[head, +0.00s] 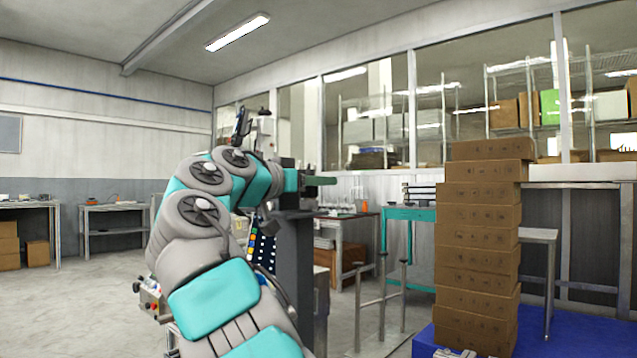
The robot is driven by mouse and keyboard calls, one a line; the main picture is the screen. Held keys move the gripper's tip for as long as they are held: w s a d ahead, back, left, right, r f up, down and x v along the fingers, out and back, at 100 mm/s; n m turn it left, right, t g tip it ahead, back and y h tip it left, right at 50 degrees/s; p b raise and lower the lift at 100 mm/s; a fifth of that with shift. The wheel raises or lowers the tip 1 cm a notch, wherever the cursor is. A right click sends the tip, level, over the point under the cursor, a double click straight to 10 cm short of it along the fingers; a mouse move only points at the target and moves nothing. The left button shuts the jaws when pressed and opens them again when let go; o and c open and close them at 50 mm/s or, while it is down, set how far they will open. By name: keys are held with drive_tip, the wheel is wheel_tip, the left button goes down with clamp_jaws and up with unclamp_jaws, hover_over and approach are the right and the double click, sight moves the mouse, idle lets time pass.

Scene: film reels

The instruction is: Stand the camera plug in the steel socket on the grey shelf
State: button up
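My arm rises from the bottom of the head view and bends right. Its end, with my gripper (308,181), is small and seen side-on in front of the windows, above a tall dark grey block (292,270). The fingers are not clear enough to tell whether they are open or shut, or whether they hold anything. The dark grey block may be the grey shelf or its side; I cannot tell. I cannot make out the camera plug or the steel socket. My arm hides part of the area left of the block.
A tall stack of brown boxes (478,250) stands on a blue platform (560,335) at the right. A metal rail stand (382,310) stands between it and the grey block. A teal table (408,213) is behind. Workbenches (113,208) line the left wall. The left floor is clear.

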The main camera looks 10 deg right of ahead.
drive_tip(key=o, duration=0.5)
drive_tip(key=v, duration=0.7)
drive_tip(key=shift+s+a, duration=0.2)
drive_tip(key=shift+a, duration=0.15)
